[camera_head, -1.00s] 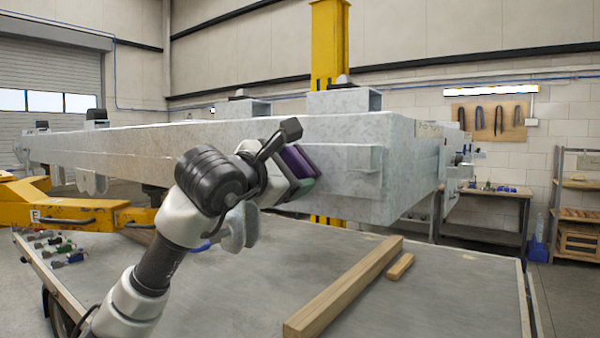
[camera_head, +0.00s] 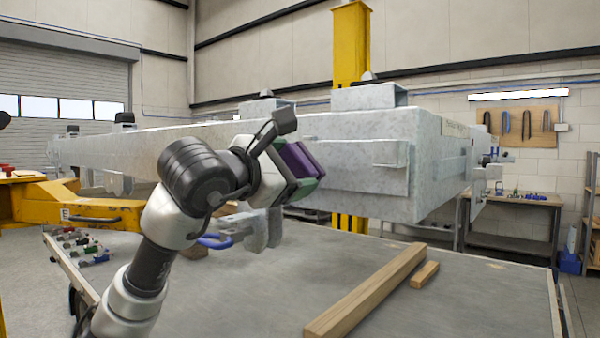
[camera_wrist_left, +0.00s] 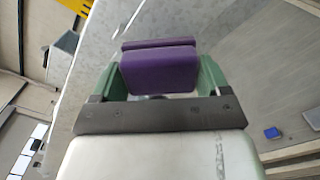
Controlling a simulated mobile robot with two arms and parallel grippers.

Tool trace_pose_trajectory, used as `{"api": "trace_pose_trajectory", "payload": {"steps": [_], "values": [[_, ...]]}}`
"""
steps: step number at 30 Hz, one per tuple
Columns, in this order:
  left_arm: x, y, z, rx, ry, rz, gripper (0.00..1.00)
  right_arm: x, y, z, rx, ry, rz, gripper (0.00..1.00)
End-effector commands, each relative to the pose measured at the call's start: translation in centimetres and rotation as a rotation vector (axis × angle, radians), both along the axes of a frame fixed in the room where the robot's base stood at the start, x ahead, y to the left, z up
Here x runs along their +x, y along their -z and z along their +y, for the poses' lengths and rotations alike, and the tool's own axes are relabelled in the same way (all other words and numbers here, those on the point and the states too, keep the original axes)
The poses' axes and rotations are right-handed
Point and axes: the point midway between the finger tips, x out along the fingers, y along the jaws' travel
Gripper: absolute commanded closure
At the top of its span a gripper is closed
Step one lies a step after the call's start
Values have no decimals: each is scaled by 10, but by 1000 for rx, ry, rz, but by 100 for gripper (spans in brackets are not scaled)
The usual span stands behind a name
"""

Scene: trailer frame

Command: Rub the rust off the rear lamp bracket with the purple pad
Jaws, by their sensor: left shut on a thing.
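My left gripper (camera_head: 296,172), with green fingers, is shut on the purple pad (camera_head: 300,157). The pad also shows between the fingers in the left wrist view (camera_wrist_left: 158,70). The galvanised trailer frame (camera_head: 330,126) runs across the head view, and the pad is in front of its near side. A small plate-like bracket (camera_head: 392,154) sticks out of this side, right of the pad; I cannot tell if it is the rear lamp bracket. No rust is clear on it. A gap shows between pad and this bracket. My right gripper is not in view.
A grey bench top (camera_head: 300,275) lies below the frame, with a long timber (camera_head: 368,290) and a short block (camera_head: 425,274). Yellow stands (camera_head: 90,208) support the frame. Small coloured tools (camera_head: 88,248) lie at left.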

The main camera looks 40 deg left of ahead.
Motion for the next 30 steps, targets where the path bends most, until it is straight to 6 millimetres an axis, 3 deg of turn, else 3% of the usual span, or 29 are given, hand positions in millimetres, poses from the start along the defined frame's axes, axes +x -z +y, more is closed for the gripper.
{"api": "trace_pose_trajectory", "payload": {"steps": [13, 24, 30], "values": [[-6, 0, 0, 1, 0, -3, 43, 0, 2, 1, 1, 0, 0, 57], [-34, 0, 3, 0, -1, -2, 43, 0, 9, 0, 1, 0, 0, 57], [-34, 0, 3, 0, 0, -1, 43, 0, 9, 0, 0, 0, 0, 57]]}}
